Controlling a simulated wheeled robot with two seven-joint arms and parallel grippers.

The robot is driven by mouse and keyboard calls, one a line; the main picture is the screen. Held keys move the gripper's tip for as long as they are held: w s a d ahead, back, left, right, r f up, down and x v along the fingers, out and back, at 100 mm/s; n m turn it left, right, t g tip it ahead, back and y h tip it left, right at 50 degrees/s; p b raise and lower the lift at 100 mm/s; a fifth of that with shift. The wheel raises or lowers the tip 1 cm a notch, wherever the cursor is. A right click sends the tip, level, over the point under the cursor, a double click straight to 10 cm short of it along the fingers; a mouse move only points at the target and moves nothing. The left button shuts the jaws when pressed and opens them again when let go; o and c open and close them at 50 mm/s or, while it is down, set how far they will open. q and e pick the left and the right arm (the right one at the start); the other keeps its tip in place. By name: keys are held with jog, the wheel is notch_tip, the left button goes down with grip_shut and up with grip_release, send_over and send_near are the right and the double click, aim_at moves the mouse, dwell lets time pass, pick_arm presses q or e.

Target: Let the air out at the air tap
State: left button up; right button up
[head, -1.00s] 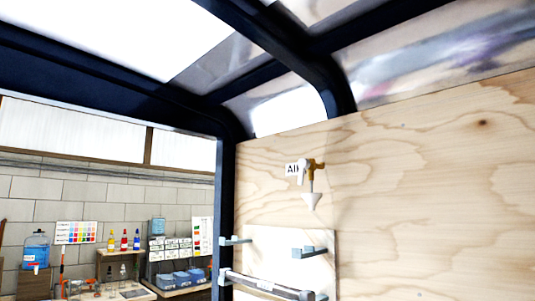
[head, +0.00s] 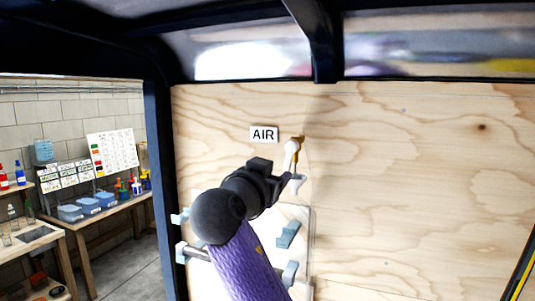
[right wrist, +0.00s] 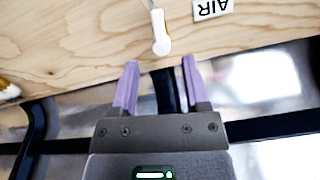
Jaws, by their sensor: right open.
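The air tap (head: 299,142) is a small brass fitting with a white lever (head: 291,153) on the plywood wall, right of the AIR label (head: 264,134). A pale cone (head: 297,184) hangs below it, partly covered by my wrist. My right gripper (right wrist: 160,63) is open and empty. In the right wrist view, upside down, the white lever (right wrist: 160,38) lies just beyond the fingertips, in line with the gap between them and apart from both. My left gripper is out of view.
Blue-grey brackets (head: 288,235) on a white panel sit below the tap, partly behind my arm. A dark frame post (head: 163,190) bounds the plywood (head: 420,180) on the left. Beyond it stand benches with blue bins (head: 88,205). The plywood right of the tap is clear.

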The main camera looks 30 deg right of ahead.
aim_at(287, 163)
jog(key=p+x, duration=0.3)
jog(key=x, duration=0.4)
jog(key=shift+d+r, duration=0.1)
jog(key=shift+w+d, duration=0.15)
jog(key=shift+w, duration=0.05)
jog(key=shift+d, duration=0.1)
jog(key=shift+c, duration=0.3)
grip_shut()
